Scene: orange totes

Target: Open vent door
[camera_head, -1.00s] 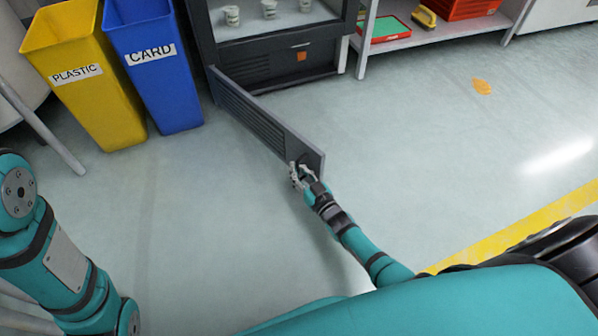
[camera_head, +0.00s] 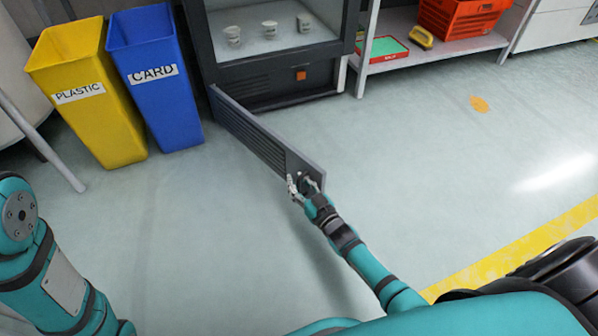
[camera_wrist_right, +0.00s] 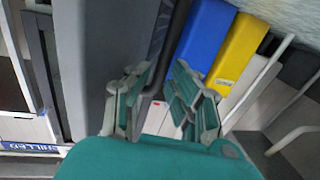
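The vent door (camera_head: 245,122), a dark grey slatted panel, stands swung wide open from the base of the dark cabinet (camera_head: 270,78). It reaches out over the floor toward me. My right gripper (camera_head: 303,184) is at the door's free end, by its small dark handle. Its fingers are spread apart, and I cannot tell whether they touch the handle. In the right wrist view the gripper (camera_wrist_right: 158,88) shows a gap between its fingers, with the grey door panel (camera_wrist_right: 85,65) to the left. My left arm shows at the left edge, but its gripper is out of view.
A yellow PLASTIC bin (camera_head: 90,105) and a blue CARD bin (camera_head: 157,85) stand left of the cabinet. A low shelf (camera_head: 440,48) with an orange crate (camera_head: 462,18) stands to the right.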

